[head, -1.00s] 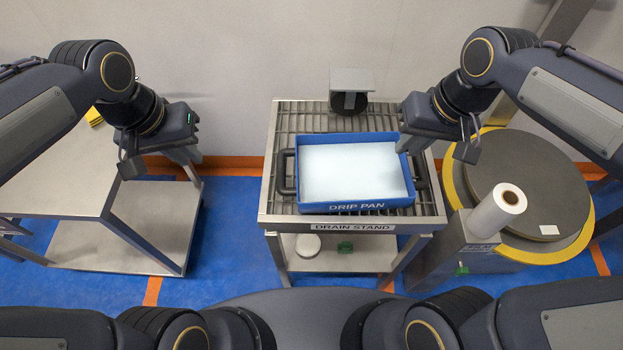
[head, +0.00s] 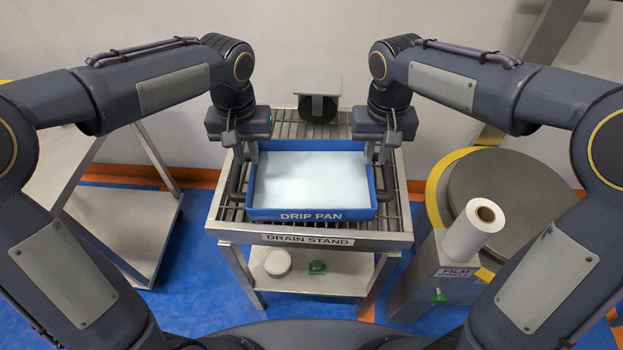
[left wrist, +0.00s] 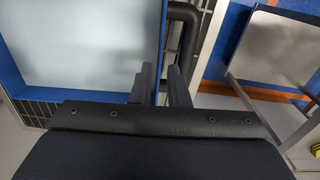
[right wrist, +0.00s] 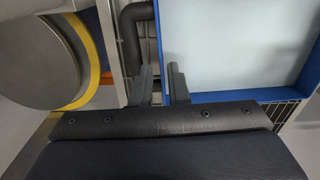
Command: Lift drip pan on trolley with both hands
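The drip pan (head: 310,214) is a blue tray with a pale, smooth filling. It sits level on the grated top of the drain stand (head: 375,240). Its dark left handle (head: 235,182) and right handle (head: 387,185) stick out at the sides. My left gripper (head: 246,156) is over the pan's back left side, its fingers apart, one on each side of the pan's edge line in the left wrist view (left wrist: 160,85). My right gripper (head: 377,154) mirrors it at the back right; its fingers are also apart in the right wrist view (right wrist: 161,85). The fingers partly hide the handles.
A grey bracketed block (head: 318,88) stands behind the pan. A film roll (head: 474,228) on a pedestal and a round turntable (head: 515,185) are at the right. The stand's lower shelf (head: 345,272) holds a white disc and a green item.

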